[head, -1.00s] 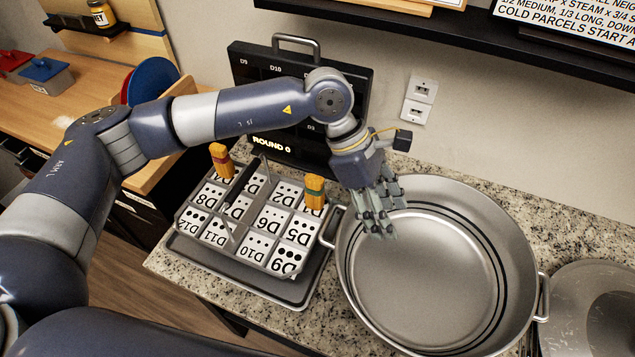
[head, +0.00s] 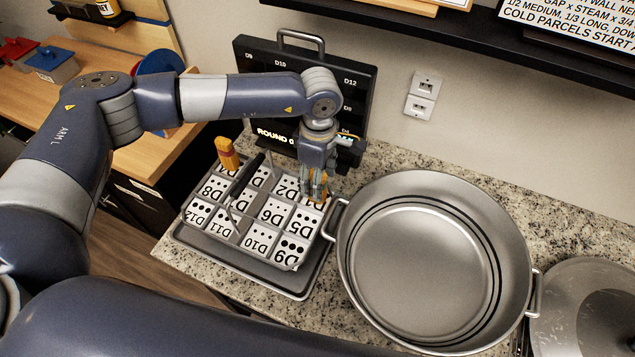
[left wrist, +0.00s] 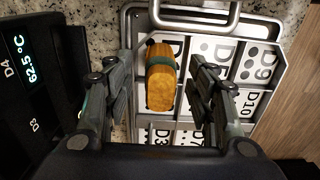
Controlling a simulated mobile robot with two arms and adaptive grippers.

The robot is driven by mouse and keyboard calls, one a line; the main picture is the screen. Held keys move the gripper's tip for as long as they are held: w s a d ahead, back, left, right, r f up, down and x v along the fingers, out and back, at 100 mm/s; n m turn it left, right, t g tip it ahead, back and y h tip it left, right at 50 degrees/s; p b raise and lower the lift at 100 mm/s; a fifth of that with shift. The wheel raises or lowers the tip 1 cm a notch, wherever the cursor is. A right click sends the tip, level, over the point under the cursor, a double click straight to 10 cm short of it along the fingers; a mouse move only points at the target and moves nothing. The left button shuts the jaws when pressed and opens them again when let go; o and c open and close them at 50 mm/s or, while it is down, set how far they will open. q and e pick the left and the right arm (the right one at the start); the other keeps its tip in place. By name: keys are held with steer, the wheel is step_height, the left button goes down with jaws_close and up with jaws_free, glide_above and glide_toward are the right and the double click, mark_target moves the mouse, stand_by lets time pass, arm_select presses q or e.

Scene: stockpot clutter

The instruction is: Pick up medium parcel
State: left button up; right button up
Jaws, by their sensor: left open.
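An orange-yellow parcel with a green band (left wrist: 161,78) stands in the rack near D4. In the left wrist view it lies between the two spread fingers of my left gripper (left wrist: 163,64). In the head view my left gripper (head: 314,193) points down over this parcel and hides most of it. The gripper is open, and I see no clear contact. A second orange parcel with a red band (head: 228,153) stands at the rack's far left. No label marks which parcel is medium. My right gripper is not in view.
The wire rack (head: 238,243) with numbered cells sits on a grey tray (head: 290,287). A wide empty steel pot (head: 425,255) stands just to its right. A black display board (head: 360,95) stands behind. A lid (head: 590,310) is at far right.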

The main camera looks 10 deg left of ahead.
arm_select(q)
steer(key=shift+a+f+p, duration=0.15)
steer(key=shift+f+p, duration=0.55)
steer(key=shift+f, duration=1)
steer(key=c, duration=1.2)
steer(key=shift+r, duration=0.15)
